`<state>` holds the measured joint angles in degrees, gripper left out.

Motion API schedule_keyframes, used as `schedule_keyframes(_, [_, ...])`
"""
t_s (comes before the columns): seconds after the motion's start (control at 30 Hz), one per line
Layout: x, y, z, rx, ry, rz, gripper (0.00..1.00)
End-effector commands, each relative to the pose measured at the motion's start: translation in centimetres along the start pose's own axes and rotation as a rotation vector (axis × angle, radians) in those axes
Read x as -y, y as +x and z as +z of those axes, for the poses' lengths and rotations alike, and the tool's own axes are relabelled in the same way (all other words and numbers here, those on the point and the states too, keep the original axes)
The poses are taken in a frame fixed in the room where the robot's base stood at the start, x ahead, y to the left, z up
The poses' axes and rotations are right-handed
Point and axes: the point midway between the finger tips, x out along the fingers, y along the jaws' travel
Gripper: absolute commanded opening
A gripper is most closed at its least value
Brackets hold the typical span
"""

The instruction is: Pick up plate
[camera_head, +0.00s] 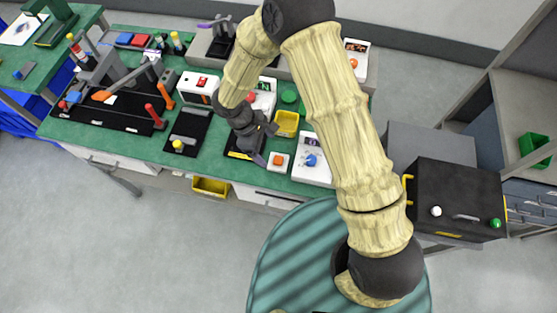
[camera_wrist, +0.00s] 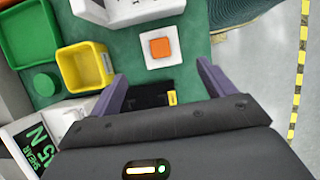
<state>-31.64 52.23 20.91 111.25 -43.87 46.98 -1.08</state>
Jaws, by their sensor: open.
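A flat black piece with a yellow mark, which looks like the plate (camera_wrist: 150,97), lies on the green bench top. In the wrist view it shows between and just behind my finger tips, partly hidden by the gripper body. In the head view a black piece with a yellow edge (camera_head: 238,154) shows at the bench front beside my gripper (camera_head: 266,145). My gripper (camera_wrist: 161,72) is open, with its two purple fingers apart and nothing held. I cannot tell the height of the fingers above the bench.
A white box with an orange button (camera_wrist: 160,47) sits just beyond the fingers. A yellow bin (camera_wrist: 85,66) and a green round piece (camera_wrist: 44,84) are to its left. A white device with a blue knob (camera_head: 311,161) stands close to my gripper. The bench front edge is near.

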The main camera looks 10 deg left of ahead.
Motion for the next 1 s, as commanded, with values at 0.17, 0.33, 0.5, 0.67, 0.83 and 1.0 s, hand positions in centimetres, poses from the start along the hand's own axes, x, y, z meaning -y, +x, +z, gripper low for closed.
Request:
schedule_keyframes(0.17, [0.0,2.1,0.0,0.0,-0.001,0.0,0.82])
schedule_keyframes(0.33, [0.0,2.4,0.0,-0.001,0.0,0.001,0.82])
schedule_keyframes(0.5, [0.0,2.4,0.0,0.0,0.0,0.0,0.82])
schedule_keyframes(0.67, [0.1,3.4,0.3,0.002,-0.001,-0.002,0.82])
schedule_keyframes(0.83, [0.4,5.7,0.6,0.003,-0.001,-0.004,0.82])
schedule_keyframes(1.0, [0.3,7.4,0.5,0.0,0.0,0.0,0.82])
